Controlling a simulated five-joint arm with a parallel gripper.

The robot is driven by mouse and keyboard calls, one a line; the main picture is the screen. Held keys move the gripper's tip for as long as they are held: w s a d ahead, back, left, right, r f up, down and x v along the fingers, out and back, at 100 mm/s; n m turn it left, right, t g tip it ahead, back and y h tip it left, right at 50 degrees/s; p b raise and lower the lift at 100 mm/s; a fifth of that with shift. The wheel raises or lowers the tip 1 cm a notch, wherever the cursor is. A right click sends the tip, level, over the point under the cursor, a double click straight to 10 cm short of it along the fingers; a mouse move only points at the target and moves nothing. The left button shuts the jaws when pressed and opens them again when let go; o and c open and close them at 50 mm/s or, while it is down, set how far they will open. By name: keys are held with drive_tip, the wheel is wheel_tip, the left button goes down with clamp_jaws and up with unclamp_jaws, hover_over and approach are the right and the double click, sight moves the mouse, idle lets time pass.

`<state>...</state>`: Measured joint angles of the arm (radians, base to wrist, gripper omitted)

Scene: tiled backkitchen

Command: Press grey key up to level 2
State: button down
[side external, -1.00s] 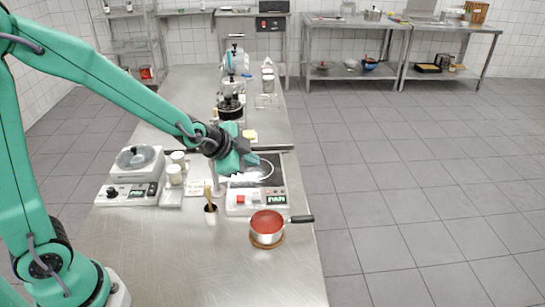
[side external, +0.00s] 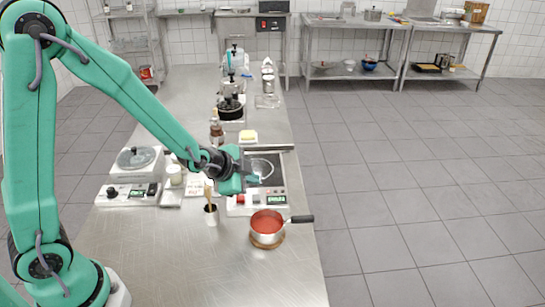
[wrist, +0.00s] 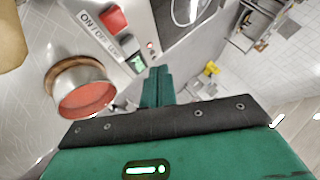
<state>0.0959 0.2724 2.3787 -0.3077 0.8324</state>
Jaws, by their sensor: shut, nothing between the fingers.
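The hot plate's control panel (side external: 236,211) faces the front of the bench, with a red key (side external: 241,199), a grey key (side external: 256,199) and a lit green display (side external: 275,199). The wrist view shows the red key (wrist: 113,19), the grey key (wrist: 131,43) and the display (wrist: 137,64); its text is too small to read. My gripper (side external: 252,179) is shut and empty, above the panel's back edge and apart from the grey key. Its closed fingers also show in the wrist view (wrist: 157,82). The dark hob plate (side external: 272,172) is behind, partly hidden by my gripper.
A pan of red sauce (side external: 267,223) stands on a round wooden board in front of the panel, its handle pointing right. A scale-like device (side external: 130,190) stands farther left. The front bench is clear.

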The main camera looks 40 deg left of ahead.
sight(260, 194)
drive_tip(key=shift+f, duration=1.45)
drive_tip(key=shift+f, duration=0.9)
idle(2.1)
drive_tip(key=shift+r, duration=0.9)
idle(0.3)
drive_tip(key=shift+r, duration=2.5)
drive_tip(key=shift+r, duration=0.1)
